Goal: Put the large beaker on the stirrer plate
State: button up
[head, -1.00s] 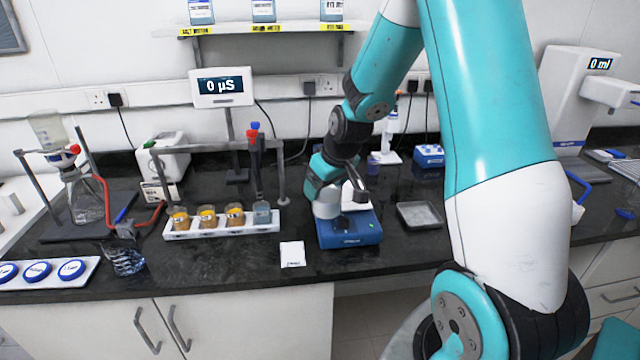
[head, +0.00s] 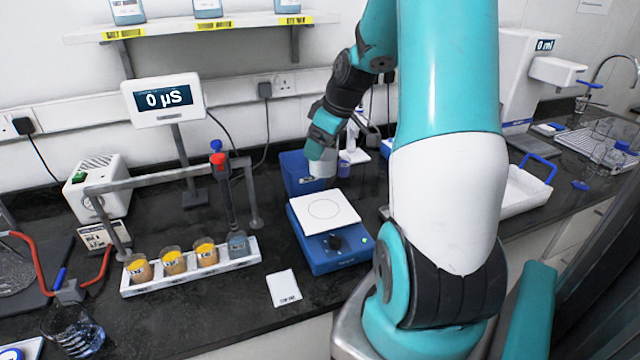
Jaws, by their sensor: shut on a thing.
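The stirrer plate is a blue unit with a square white top (head: 325,211) marked with a circle, a black knob and a green light on its front. Its top is bare. My gripper (head: 322,154) is behind the stirrer, in front of a blue bin. It is shut on a pale grey cylinder, seemingly the large beaker (head: 322,168). The fingers are hard to make out, and the beaker's upper part is hidden by the gripper. The beaker appears behind the white top, not on it; its height above the bench is hard to tell.
A blue bin (head: 297,171) stands behind the stirrer. A white rack (head: 190,279) of small beakers under a probe stand is to the left. A white card (head: 283,288) lies in front. A white tray (head: 520,197) is at the right, beyond my arm.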

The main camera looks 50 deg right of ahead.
notch_tip(320, 180, down, 11)
jog(key=shift+f+p, duration=0.1)
jog(key=shift+p, duration=0.7)
jog(key=o, duration=1.1)
jog(key=shift+f, duration=0.1)
